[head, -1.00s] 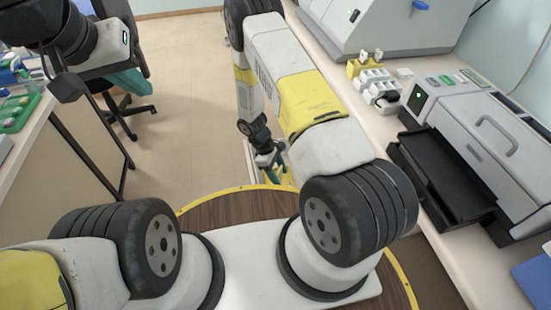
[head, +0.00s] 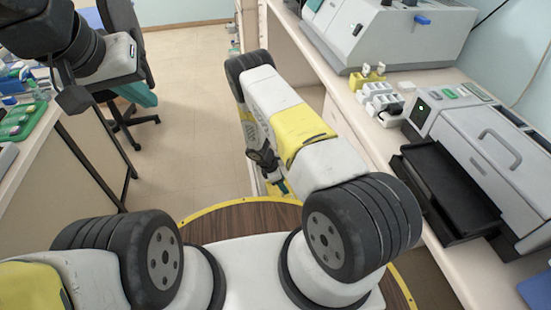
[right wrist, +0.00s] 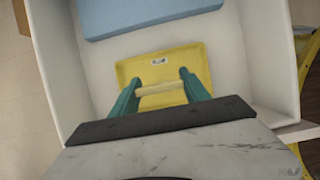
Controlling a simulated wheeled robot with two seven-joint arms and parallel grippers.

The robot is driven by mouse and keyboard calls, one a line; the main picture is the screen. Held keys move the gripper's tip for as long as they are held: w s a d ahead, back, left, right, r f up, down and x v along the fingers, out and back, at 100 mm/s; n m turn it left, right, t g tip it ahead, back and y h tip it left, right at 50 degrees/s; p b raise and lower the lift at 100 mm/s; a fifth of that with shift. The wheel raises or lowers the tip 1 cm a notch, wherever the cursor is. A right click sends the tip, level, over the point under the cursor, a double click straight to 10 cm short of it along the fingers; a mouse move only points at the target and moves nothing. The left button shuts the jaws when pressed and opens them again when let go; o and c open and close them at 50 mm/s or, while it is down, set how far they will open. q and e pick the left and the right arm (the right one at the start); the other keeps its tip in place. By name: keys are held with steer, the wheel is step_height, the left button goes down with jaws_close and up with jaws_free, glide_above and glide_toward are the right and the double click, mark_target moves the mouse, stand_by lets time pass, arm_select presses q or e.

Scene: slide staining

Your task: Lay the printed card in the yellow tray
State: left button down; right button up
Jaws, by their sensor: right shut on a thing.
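In the right wrist view, my right gripper (right wrist: 158,91) has its teal fingers shut on a thin cream strip, the printed card (right wrist: 176,87) seen nearly edge-on. Its printed face cannot be made out. The yellow tray (right wrist: 129,72) lies beyond and below the fingers, and the card overlaps its near part in the picture. I cannot tell the height between them. A small white label shows on the tray. In the head view, my right gripper (head: 281,187) is small and partly hidden by my arm. My left gripper (head: 118,62) is at upper left; its fingertips are not clear.
White walls (right wrist: 62,62) surround the tray, and a blue block (right wrist: 145,14) lies beyond it. The right bench (head: 455,262) carries a grey machine with a black tray (head: 452,188). An office chair (head: 122,25) stands behind my left arm. The floor ahead is clear.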

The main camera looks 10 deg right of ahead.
steer(key=shift+w+d+f, duration=0.15)
steer(key=shift+w+f, duration=0.7)
steer(key=shift+f, duration=0.15)
steer(key=shift+w+d+f, duration=0.1)
steer(key=shift+w+f, duration=0.7)
steer(key=shift+f, duration=0.15)
steer(key=o, duration=1.5)
